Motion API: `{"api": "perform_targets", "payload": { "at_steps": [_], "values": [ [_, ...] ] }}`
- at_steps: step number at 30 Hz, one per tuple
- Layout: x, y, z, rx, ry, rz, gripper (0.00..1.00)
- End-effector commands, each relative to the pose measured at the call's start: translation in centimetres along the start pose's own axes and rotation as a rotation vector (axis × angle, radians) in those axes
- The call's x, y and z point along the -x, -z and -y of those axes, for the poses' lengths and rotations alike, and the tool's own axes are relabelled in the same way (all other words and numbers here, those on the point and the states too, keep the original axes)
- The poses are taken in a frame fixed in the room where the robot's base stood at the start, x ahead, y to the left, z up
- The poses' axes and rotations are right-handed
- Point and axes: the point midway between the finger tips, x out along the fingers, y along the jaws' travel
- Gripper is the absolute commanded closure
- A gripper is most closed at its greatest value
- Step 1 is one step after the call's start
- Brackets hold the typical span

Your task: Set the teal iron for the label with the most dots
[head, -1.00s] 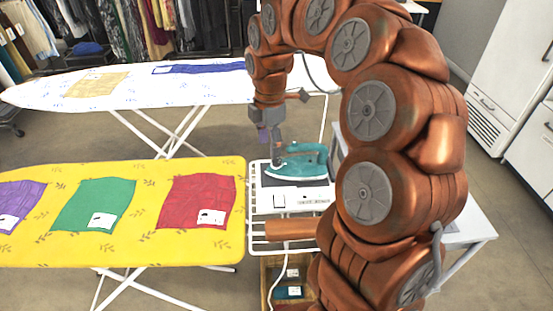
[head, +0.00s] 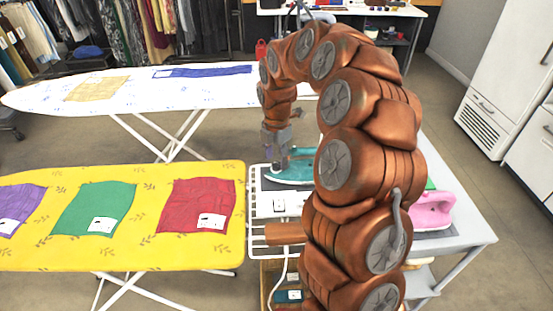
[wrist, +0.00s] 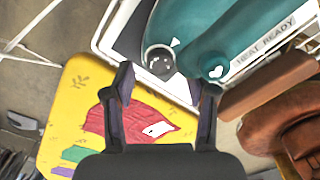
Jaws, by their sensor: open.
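The teal iron (head: 288,175) lies on a white rack (head: 257,212) at the right end of the yellow board. In the wrist view the teal iron (wrist: 225,40) shows a round dark dial (wrist: 160,61), a white triangle, a white heart mark and a "HEAT READY" strip. My gripper (head: 279,167) is over the iron's left part. In the wrist view my open gripper (wrist: 165,88) has its fingers apart, the dial between and beyond their tips. The purple (head: 18,204), green (head: 95,203) and red (head: 197,200) cloths bear white labels; their dots are too small to count.
A pink iron (head: 432,208) stands on the grey table (head: 470,232) right of my arm. A white ironing board (head: 35,96) with tan and blue cloths stands behind the yellow board (head: 140,245). A wooden crate (head: 268,275) with labelled cloth is below the rack.

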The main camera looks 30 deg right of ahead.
Motion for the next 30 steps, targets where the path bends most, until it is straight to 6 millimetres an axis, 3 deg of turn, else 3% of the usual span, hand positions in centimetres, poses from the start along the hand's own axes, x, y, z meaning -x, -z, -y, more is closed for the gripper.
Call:
{"api": "perform_targets", "payload": {
  "at_steps": [4,12,28,30],
  "values": [
    [-1.19,-0.02,0.03,-0.001,0.000,0.000,0.43],
    [-1.38,-0.01,-0.03,-0.001,-0.002,0.000,0.43],
    [-1.37,0.02,-0.01,-0.001,-0.002,0.000,0.99],
    [-1.36,0.02,-0.01,-0.001,-0.002,0.000,1.00]
  ]
}}
